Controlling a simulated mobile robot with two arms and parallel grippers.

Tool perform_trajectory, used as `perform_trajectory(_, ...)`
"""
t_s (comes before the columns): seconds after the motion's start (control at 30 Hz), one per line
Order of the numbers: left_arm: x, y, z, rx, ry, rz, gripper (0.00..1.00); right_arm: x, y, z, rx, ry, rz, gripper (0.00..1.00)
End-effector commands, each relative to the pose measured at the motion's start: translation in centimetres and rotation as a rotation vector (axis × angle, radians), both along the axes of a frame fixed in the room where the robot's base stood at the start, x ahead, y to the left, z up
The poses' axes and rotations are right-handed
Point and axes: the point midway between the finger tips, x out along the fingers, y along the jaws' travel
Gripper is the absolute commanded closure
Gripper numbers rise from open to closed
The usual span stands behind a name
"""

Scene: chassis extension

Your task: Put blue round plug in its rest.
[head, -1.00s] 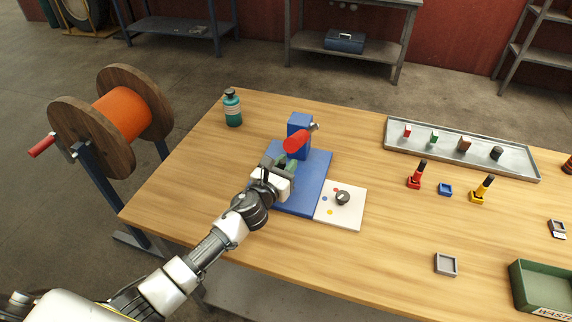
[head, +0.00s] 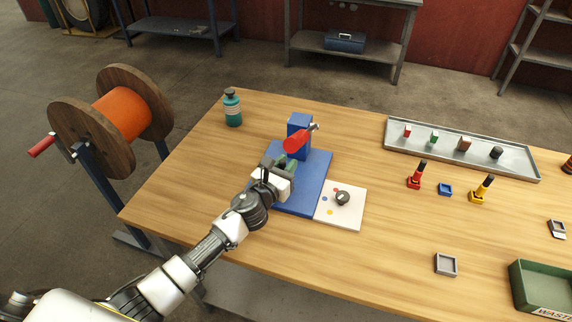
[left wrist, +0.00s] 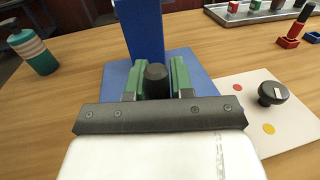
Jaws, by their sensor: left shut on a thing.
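My left gripper (head: 282,166) is over the blue base plate (head: 315,178), in front of the blue upright block (head: 300,122). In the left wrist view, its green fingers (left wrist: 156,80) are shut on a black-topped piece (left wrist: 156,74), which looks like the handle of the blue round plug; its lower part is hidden. A small blue square rest (head: 445,190) stands empty between a red plug (head: 416,176) and a yellow plug (head: 482,190), each upright in its own rest. My right gripper is not in view.
A white card with a black knob (head: 343,198) lies right of the base plate. A metal tray (head: 400,148), grey square holder (head: 446,264), green bin (head: 540,290) and teal bottle (head: 232,108) stand on the table.

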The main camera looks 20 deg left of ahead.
Motion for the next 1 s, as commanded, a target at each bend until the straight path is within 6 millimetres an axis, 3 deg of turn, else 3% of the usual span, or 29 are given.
perform_trajectory(1.0,0.01,0.02,-0.73,0.0,0.0,0.0,1.0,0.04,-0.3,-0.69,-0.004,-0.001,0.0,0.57)
